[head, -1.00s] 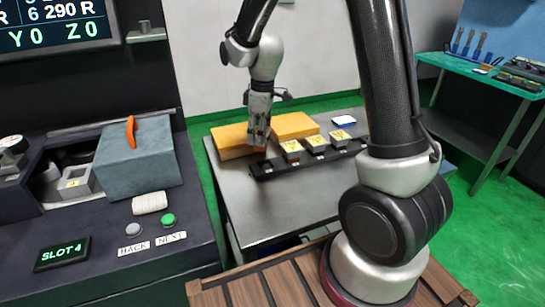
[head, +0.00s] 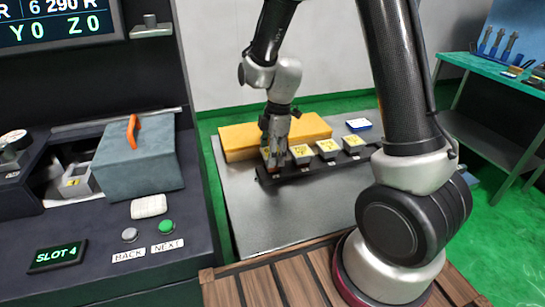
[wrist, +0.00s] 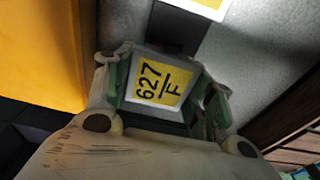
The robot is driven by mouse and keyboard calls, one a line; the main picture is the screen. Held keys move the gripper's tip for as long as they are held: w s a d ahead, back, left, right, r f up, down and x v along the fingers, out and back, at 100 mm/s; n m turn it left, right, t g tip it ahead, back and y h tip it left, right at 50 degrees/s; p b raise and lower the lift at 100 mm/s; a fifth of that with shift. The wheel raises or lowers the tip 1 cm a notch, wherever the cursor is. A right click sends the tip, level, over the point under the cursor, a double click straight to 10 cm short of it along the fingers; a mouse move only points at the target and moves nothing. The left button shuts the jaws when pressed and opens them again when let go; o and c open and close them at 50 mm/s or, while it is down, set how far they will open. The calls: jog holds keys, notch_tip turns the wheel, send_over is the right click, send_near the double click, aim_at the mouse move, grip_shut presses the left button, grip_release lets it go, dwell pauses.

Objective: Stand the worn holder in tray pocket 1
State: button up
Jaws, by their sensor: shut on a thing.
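My gripper (head: 275,158) is shut on a grey holder with a yellow label reading 627 F, which shows between the green-padded fingers in the wrist view (wrist: 160,88). In the head view the fingers mostly hide this holder. The gripper is at the left end of the long black tray (head: 318,171), beside the nearest holder standing in it. I cannot tell whether the held holder rests on the pocket floor. Several other grey holders with yellow labels (head: 301,154) stand in a row along the tray to the right.
A blue and white box (head: 359,124) lies behind the row. The machine panel with a blue-grey box (head: 140,160) is at left. The table's front is clear.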

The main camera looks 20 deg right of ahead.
jog(key=shift+f, duration=0.7)
jog(key=shift+f, duration=0.1)
jog(key=o, duration=1.5)
